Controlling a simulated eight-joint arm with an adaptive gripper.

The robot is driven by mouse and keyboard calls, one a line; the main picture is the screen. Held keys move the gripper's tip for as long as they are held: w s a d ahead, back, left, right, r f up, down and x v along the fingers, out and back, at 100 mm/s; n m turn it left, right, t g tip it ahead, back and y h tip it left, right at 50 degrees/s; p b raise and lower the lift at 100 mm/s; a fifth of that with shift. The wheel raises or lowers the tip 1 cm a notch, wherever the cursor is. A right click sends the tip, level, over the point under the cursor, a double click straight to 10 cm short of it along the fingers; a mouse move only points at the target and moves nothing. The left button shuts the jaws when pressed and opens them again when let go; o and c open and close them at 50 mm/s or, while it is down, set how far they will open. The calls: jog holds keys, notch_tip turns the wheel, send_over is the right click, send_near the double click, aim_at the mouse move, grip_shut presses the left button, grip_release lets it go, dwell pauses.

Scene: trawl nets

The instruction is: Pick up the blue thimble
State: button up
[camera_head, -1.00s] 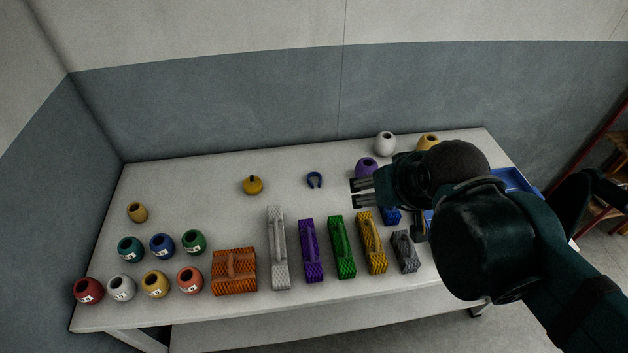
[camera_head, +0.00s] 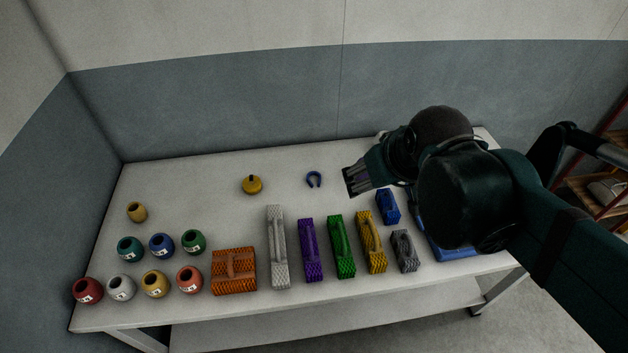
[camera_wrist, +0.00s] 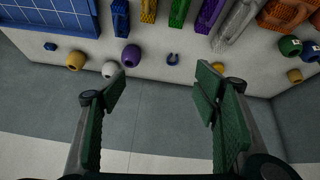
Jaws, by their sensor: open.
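The blue thimble (camera_head: 314,179) is a small open horseshoe-shaped piece lying on the back middle of the table. It also shows in the wrist view (camera_wrist: 172,58), in the gap between my fingers and beyond their tips. My gripper (camera_head: 349,181) is open and empty, just right of the thimble in the head view and apart from it. In the wrist view, my gripper (camera_wrist: 165,78) has its two green-padded fingers spread wide.
A yellow float (camera_head: 252,185) lies left of the thimble. Purple (camera_wrist: 131,55), white (camera_wrist: 110,68) and yellow (camera_wrist: 75,60) pots stand on its other side. A row of coloured netting blocks (camera_head: 342,247) lines the front. Bare table surrounds the thimble. A wall (camera_head: 220,110) rises behind.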

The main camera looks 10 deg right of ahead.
jog(key=w+a+f+n+g, duration=0.15)
jog(key=w+n, duration=0.35)
jog(key=w, duration=0.6)
jog(key=n+g+b, duration=0.1)
jog(key=n+g, duration=0.4)
jog(key=n, duration=0.7)
send_over(315, 178)
notch_tip(315, 178, down, 25)
jog(key=shift+f, duration=0.15)
jog(key=shift+w+a+f+n, duration=0.1)
jog(key=shift+f+n, duration=0.2)
jog(key=shift+f, duration=0.15)
jog(key=shift+f, duration=0.1)
jog(key=shift+f, duration=1.2)
jog(key=shift+f, duration=0.1)
jog(key=shift+f+b, duration=0.55)
jog(key=shift+f, duration=1.95)
